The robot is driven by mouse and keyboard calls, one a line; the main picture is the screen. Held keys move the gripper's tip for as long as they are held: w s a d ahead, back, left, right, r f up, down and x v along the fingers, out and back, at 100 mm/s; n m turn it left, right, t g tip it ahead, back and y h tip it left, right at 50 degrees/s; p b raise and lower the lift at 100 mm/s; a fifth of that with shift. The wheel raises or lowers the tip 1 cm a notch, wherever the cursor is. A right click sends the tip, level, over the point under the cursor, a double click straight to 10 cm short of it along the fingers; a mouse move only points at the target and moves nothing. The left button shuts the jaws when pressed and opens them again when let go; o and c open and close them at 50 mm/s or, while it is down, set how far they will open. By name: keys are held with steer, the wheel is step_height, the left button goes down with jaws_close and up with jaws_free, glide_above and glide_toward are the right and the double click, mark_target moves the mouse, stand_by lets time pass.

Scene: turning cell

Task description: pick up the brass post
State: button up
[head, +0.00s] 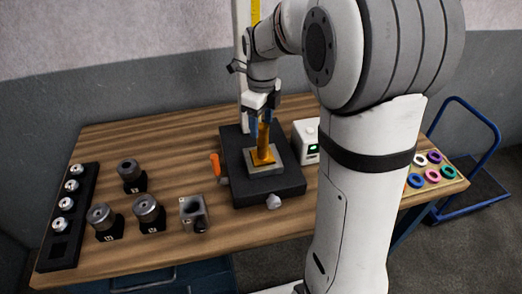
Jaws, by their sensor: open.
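The brass post (264,146) stands upright on a light square block, on the dark base plate (285,192) in the middle of the wooden table. My gripper (261,118) points down over the post's top. The jaws are open, with the fingers close to the upper part of the post. I cannot tell from this view whether they touch it. The top of the post is partly hidden by the gripper.
A black rack (53,247) with several silver parts lies at the left edge. Several dark cylindrical holders (148,210) and a grey block (194,213) stand left of the plate. An orange-handled item (214,163) and a white box with a green display (307,141) flank the plate. Coloured rings (433,174) lie right.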

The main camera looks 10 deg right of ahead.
mark_target(263, 146)
steer(key=f, duration=0.2)
steer(key=f+p, duration=0.1)
steer(key=f, duration=0.2)
steer(key=shift+w+d, duration=0.15)
steer(key=shift+d, duration=0.05)
steer(key=shift+r, duration=0.1)
steer(key=shift+c, duration=0.6)
jaws_close()
stand_by(0.4)
steer(key=shift+w+r, duration=0.1)
